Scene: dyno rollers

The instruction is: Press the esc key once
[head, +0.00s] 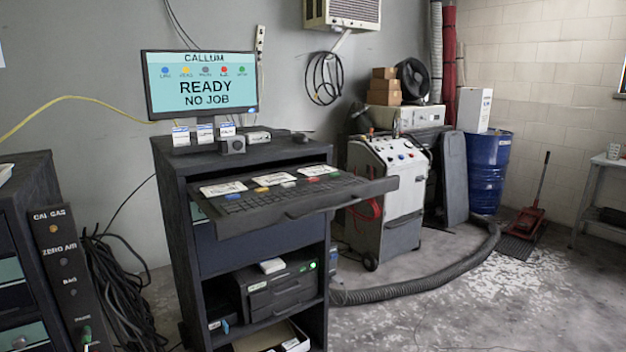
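A dark keyboard (276,198) lies on the pulled-out drawer tray (345,190) of the black cabinet in the head view. Its keys are small and their legends cannot be read, so I cannot tell which one is the esc key. A monitor (203,86) stands on the cabinet top and reads "CALLUM", "READY" and "NO JOB", with a row of coloured dots above. Neither of my grippers is in view.
White and coloured cards or labels (223,188) lie along the tray behind the keyboard. The tray juts out from the cabinet (180,235). A grey wheeled machine (388,200) stands to the right, with a thick hose (420,287) on the floor. A labelled panel (62,262) stands at left.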

